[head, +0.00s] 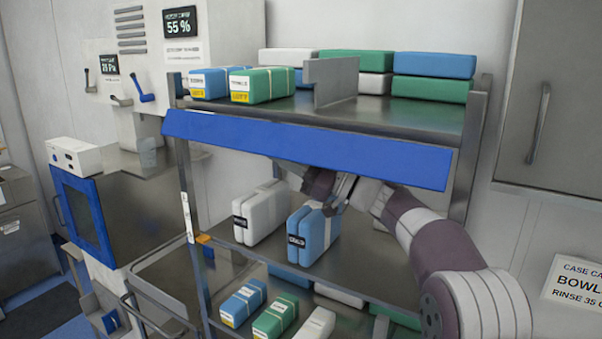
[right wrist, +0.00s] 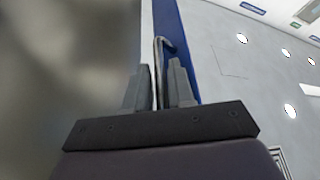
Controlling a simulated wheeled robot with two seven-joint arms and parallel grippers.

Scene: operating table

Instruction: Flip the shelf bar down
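The blue shelf bar (head: 310,148) is a long flat panel along the front edge of the upper metal shelf, with its broad face toward me. My right gripper (head: 340,190) is just under the bar's right half, its arm coming in from the right. In the right wrist view, the two dark fingers (right wrist: 160,88) stand close together around a thin metal edge with a bent top (right wrist: 158,65). A blue strip of the bar (right wrist: 178,40) shows behind the right finger. I cannot tell whether the fingers press on the edge. My left gripper is not in view.
Blue, green and white packs (head: 265,85) sit on the upper shelf (head: 415,112), with an upright metal divider (head: 332,80). White (head: 260,212) and blue packs (head: 313,235) stand on the middle shelf near my right gripper. A grey cabinet (head: 545,110) is at right.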

